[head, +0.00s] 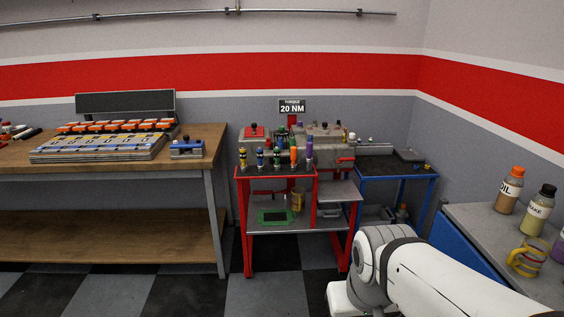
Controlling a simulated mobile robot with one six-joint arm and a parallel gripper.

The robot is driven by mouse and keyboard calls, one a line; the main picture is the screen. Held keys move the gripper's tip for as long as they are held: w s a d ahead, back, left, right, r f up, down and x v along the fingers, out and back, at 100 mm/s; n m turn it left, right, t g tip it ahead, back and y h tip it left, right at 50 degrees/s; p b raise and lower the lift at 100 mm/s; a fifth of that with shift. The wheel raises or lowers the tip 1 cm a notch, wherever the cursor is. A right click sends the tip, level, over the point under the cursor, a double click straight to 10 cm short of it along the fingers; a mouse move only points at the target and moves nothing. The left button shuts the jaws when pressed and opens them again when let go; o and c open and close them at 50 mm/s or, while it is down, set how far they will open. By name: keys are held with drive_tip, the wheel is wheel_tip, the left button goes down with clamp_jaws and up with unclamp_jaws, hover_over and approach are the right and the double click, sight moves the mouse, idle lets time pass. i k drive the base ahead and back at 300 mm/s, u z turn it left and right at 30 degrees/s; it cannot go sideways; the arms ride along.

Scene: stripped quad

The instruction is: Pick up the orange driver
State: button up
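The orange driver (294,157) stands upright in a row of drivers at the front of the red cart's top (247,178). A green-handled driver (277,157) is to its left and a purple-handled driver (309,150) is to its right. Its lower end is too small to make out clearly. My white arm reaches in from the bottom right, in front of and below the cart. My gripper does not show in the head view, so I cannot see its fingers.
A grey machine stands behind the drivers. A wooden workbench (190,232) is at left, and a blue-framed stand (405,172) is right of the cart. A grey counter (480,222) at right holds bottles (509,190) and a yellow mug (527,258). Checkered floor is clear at front left.

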sight(294, 150)
drive_tip(key=k, duration=0.4)
drive_tip(key=z, duration=0.7)
drive_tip(key=i, duration=2.1)
drive_tip(key=u, duration=0.6)
drive_tip(key=k, duration=0.8)
drive_tip(key=u, duration=0.15)
drive_tip(key=i, duration=0.7)
